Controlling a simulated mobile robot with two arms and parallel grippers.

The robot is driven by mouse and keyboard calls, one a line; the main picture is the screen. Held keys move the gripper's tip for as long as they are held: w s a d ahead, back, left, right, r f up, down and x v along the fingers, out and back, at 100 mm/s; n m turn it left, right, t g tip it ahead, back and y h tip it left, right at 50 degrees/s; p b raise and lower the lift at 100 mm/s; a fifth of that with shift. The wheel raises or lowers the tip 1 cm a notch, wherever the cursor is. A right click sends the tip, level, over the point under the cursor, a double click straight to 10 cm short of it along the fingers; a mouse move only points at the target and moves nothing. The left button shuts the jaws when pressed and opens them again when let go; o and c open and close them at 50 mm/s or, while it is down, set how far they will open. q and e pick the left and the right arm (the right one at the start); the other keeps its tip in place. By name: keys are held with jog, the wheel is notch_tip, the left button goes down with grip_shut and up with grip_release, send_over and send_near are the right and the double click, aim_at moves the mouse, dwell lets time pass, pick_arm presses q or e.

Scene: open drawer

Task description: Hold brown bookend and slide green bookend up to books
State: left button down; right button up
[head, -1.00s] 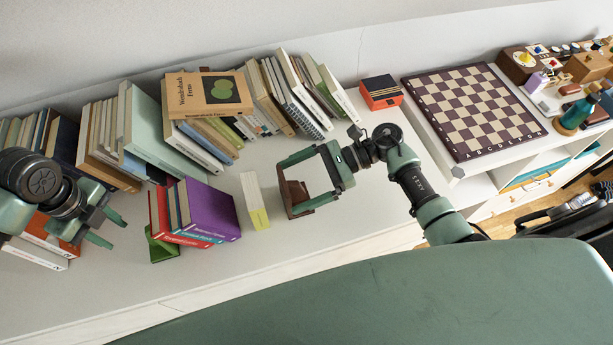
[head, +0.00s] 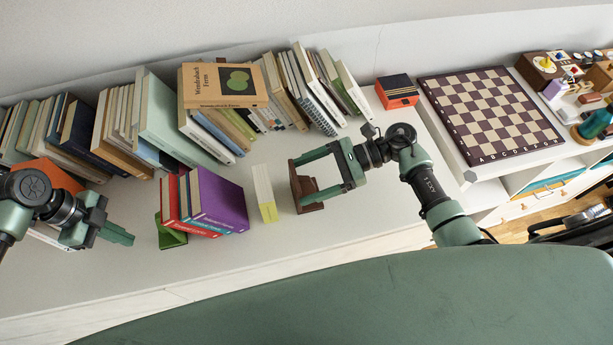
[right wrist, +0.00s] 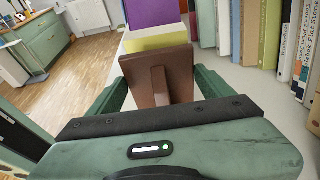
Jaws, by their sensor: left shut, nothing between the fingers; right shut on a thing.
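The brown bookend (head: 305,188) stands on the shelf top, right of the row of books. My right gripper (head: 298,184) is shut on it, with one finger on each side; the right wrist view shows the bookend (right wrist: 160,82) between the fingers. A pale book with a yellow-green edge (head: 264,194) stands left of it, across a small gap. Further left are a purple book (head: 222,202) and blue and red books, leaning together. The green bookend (head: 170,236) is at their left side, partly hidden by them. My left gripper (head: 131,239) is shut and empty, left of the green bookend and apart from it.
A long row of books (head: 165,125) stands along the wall behind, with a tan book (head: 222,85) lying on top. An orange box (head: 397,91) and a chessboard (head: 490,115) are at the right. The shelf front is clear.

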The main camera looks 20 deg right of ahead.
aim_at(158, 231)
pick_arm(q)
jog(key=a+f+n+h, duration=0.1)
jog(key=w+a+f+n+t+h, duration=0.1)
jog(key=a, duration=0.1)
jog(key=shift+w+a+f+n, duration=0.1)
jog(key=shift+w+f+n, duration=0.1)
jog(key=shift+f+n, duration=0.2)
jog(key=shift+w+r, duration=0.1)
jog(key=shift+w, duration=0.1)
jog(key=shift+d, duration=3.45)
jog(key=shift+d, duration=0.1)
jog(key=shift+d, duration=0.5)
jog(key=shift+s+d, duration=0.15)
jog(key=shift+d, duration=1.35)
jog(key=shift+s+d, duration=0.1)
jog(key=shift+d, duration=1.9)
